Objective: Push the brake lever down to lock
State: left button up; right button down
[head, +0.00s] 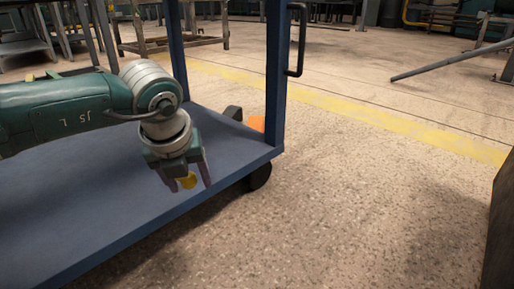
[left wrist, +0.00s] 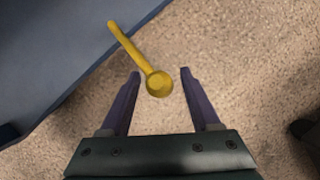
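The yellow brake lever (left wrist: 130,46) shows in the left wrist view as a thin bar with a round knob at its near end. The bar runs up and left to the edge of the blue cart. My left gripper (left wrist: 160,73) is open, with the knob between its two fingertips and a gap on each side. The rest of the lever is hidden there. My right gripper is in neither view.
The blue cart deck (head: 75,205) fills the lower left, with a blue corner post (head: 276,70) and a dark handle (head: 298,40). A dark wheel (head: 261,176) stands under the corner. Open speckled floor lies to the right, and a dark object (head: 500,235) is at the right edge.

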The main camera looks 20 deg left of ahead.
pick_arm(q)
grip_shut()
dwell(1.2)
